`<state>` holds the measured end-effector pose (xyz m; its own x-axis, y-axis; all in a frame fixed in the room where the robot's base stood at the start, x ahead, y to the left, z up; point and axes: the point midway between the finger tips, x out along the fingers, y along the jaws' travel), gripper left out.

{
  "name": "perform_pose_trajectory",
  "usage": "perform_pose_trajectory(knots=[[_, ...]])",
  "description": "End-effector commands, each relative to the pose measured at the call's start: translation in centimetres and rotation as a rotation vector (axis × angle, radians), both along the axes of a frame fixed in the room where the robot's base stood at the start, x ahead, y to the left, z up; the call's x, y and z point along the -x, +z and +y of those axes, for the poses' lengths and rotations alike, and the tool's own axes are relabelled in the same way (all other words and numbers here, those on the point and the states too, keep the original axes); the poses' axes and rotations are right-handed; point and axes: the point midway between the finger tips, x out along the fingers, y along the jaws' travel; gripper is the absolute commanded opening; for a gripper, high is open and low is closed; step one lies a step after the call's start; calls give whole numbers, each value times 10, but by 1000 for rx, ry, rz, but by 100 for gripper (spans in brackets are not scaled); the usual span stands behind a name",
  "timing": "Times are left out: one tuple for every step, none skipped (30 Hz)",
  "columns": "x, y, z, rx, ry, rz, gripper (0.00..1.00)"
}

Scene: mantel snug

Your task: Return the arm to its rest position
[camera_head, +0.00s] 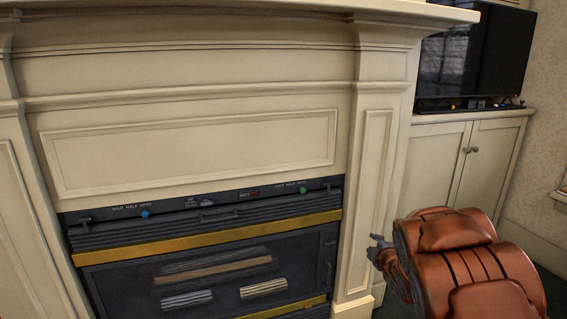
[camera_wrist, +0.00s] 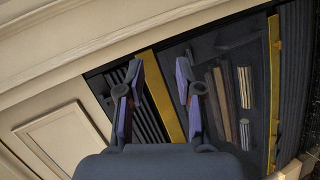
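My gripper (camera_wrist: 160,78) shows in the wrist view with its two dark, purple-padded fingers spread apart. Nothing is between them. The dark fireplace insert (camera_wrist: 172,105) lies behind the fingers, and I see no contact with it. In the head view my orange-brown arm is at the lower right, in front of the mantel's right pillar. A small grey part, seemingly of my gripper (camera_head: 380,250), shows at the arm's left side. Most of the gripper is hidden there by the arm.
The cream mantel (camera_head: 200,75) fills the left and middle, with its shelf (camera_head: 300,6) jutting out above. A yellow bar (camera_head: 210,238) crosses the insert (camera_head: 325,200). A cream cabinet (camera_head: 490,160) with a dark television (camera_head: 475,55) stands at the right.

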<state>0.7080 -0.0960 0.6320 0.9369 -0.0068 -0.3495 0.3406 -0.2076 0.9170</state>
Motion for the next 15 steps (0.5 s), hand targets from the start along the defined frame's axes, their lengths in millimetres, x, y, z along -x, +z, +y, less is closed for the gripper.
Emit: perform_pose_trajectory(knots=[[8, 32, -3, -24, -40, 26, 35], [14, 39, -6, -41, -68, 51, 35], [22, 49, -10, -64, -104, 80, 35], [29, 57, -13, -82, -132, 103, 35], [36, 66, -14, -100, -160, 122, 35], [46, 75, -17, -125, -198, 154, 35], [53, 82, -18, -144, -225, 174, 35], [62, 89, -20, -163, -254, 197, 35], [72, 100, -21, -189, -290, 222, 35], [81, 107, -22, -208, -319, 245, 35], [90, 114, -22, -230, -346, 265, 35], [102, 122, -23, -257, -384, 297, 35], [111, 130, -22, -278, -410, 316, 35], [122, 137, -22, -299, -440, 338, 35], [134, 146, -21, -328, -476, 366, 35]])
